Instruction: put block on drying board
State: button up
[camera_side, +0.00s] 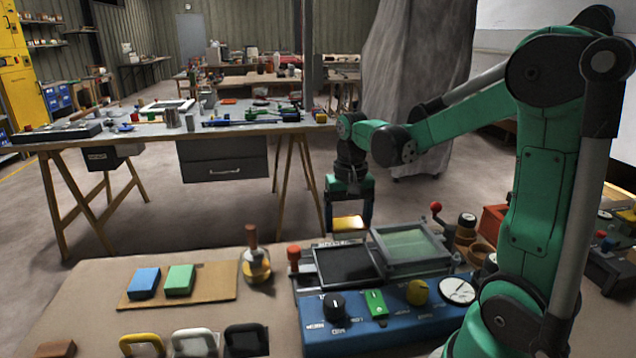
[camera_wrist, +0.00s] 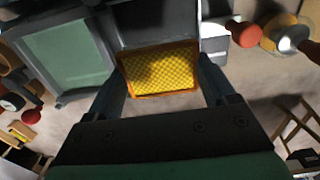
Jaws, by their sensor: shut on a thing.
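My gripper (camera_side: 348,208) is shut on a yellow block (camera_side: 348,223) with its fingers pointing down. In the wrist view the yellow block (camera_wrist: 160,72) sits between the two fingers and shows a cross-hatched top face in an orange-edged frame. In the side view the block is near the far edge of the bench, just behind a dark tray (camera_side: 345,265). A flat brown board (camera_side: 218,285), likely the drying board, lies to the left on the bench. A blue block (camera_side: 144,283) and a green block (camera_side: 180,280) lie on it, with bare room at its right end.
A blue control box (camera_side: 400,325) with knobs and a dial stands in front of the dark tray. A framed green screen (camera_side: 410,244) is right of the tray.

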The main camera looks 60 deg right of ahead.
notch_tip(320, 180, up, 4)
jog(key=shift+r, duration=0.25)
jog(key=w+a+r+n, duration=0.1)
jog(key=w+a+n, duration=0.3)
jog(key=w+n, duration=0.4)
jog(key=n, duration=1)
send_over(216, 280)
jog(key=f, duration=0.1)
jog(key=shift+f, duration=6.15)
jog(key=shift+f, duration=0.5)
